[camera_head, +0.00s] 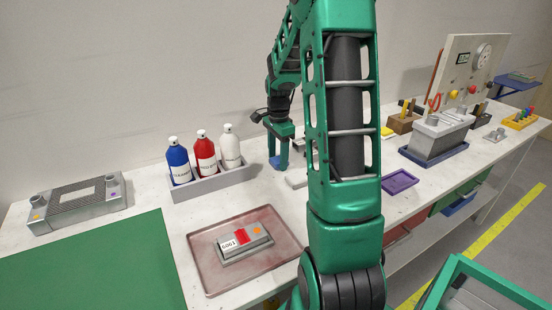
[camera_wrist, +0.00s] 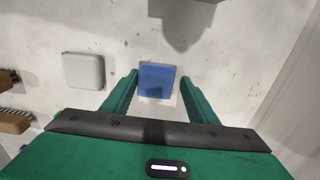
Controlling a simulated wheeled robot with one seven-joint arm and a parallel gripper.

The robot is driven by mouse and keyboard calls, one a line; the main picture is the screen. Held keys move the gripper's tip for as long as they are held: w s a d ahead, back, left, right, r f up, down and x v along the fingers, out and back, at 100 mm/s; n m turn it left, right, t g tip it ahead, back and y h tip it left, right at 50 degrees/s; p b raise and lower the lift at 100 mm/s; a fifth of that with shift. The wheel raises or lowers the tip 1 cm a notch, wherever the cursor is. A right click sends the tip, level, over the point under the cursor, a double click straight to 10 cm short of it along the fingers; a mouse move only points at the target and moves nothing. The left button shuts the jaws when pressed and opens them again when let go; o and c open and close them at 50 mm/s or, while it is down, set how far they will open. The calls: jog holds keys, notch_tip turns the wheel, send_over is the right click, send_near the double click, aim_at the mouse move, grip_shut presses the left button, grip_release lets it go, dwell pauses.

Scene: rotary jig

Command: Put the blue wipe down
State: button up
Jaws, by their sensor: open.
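The blue wipe (camera_wrist: 157,79) lies flat between the tips of my gripper (camera_wrist: 158,86) in the wrist view. It appears to rest on the white bench top, and a narrow gap shows on each side between it and the fingers. In the head view the wipe (camera_head: 280,162) is a small blue patch at the foot of my gripper (camera_head: 279,160), partly hidden by the fingers. My gripper points down and is open.
A white block (camera_wrist: 84,70) lies left of the wipe in the wrist view. In the head view, a grey rack (camera_head: 210,183) holds blue, red and white bottles. A reddish tray (camera_head: 205,278) with a labelled grey part stands in front. A purple tray (camera_head: 400,181) lies to the right.

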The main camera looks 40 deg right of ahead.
jog(key=shift+s+f, duration=0.6)
jog(key=shift+w+r, duration=0.15)
jog(key=shift+r, duration=0.05)
notch_tip(320, 180, up, 12)
jog(key=s+a+f+n, duration=0.1)
jog(key=s+a+n, duration=0.6)
jog(key=s, duration=0.5)
jog(key=s+a+f+n, duration=0.1)
jog(key=s+a+n, duration=0.6)
jog(key=s, duration=0.6)
jog(key=shift+s+a+f, duration=0.15)
jog(key=shift+s+a, duration=0.15)
jog(key=shift+a, duration=0.45)
jog(key=shift+w+f, duration=0.25)
jog(key=shift+w, duration=0.4)
